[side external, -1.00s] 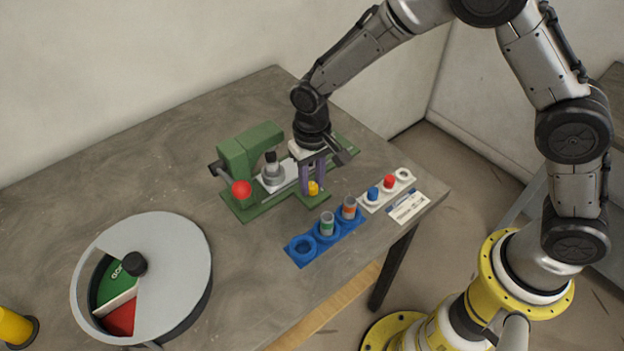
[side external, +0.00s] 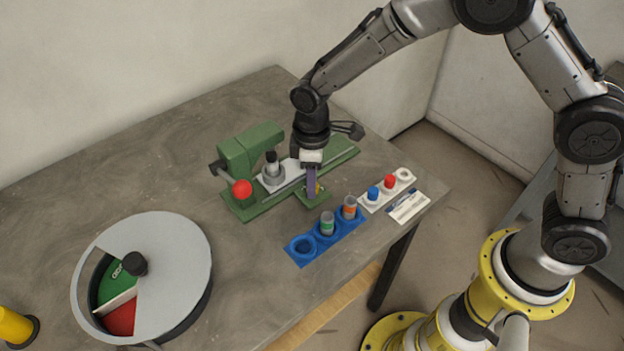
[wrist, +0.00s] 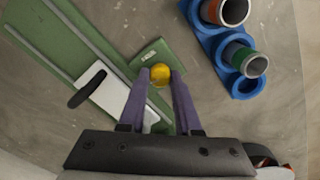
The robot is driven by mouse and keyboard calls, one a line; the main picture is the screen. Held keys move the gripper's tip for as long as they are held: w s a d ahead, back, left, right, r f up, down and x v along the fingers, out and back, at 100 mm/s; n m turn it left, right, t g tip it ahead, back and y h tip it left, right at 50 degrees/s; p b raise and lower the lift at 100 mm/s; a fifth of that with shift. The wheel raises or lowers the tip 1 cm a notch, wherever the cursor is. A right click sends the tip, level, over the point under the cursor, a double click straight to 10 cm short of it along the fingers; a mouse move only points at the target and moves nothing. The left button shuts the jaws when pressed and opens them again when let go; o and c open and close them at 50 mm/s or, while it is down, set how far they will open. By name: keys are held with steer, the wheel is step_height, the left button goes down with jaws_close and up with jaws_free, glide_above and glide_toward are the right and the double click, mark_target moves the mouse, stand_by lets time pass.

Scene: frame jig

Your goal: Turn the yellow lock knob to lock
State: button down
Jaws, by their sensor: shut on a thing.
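The yellow lock knob (wrist: 160,74) sits on a small green plate at the side of the green jig. In the wrist view my gripper (wrist: 160,80) has its two purple fingers on either side of the knob, shut on it. In the side view my gripper (side external: 313,192) points straight down at the plate, and its fingers hide most of the yellow knob (side external: 318,187). The green jig (side external: 247,143) has a white sliding part and a red ball (side external: 242,189) at its left end.
A blue holder (side external: 303,260) with grey cylinders stands just in front of the jig. A white strip (side external: 372,205) with blue and red buttons lies to its right. A round grey bin (side external: 185,245) with green and red sections is at the front left.

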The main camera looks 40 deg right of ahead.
steer(key=shift+r+n, duration=0.1)
steer(key=shift+n, duration=1.1)
steer(key=c, duration=0.6)
jaws_free()
step_height(320, 180, up, 14)
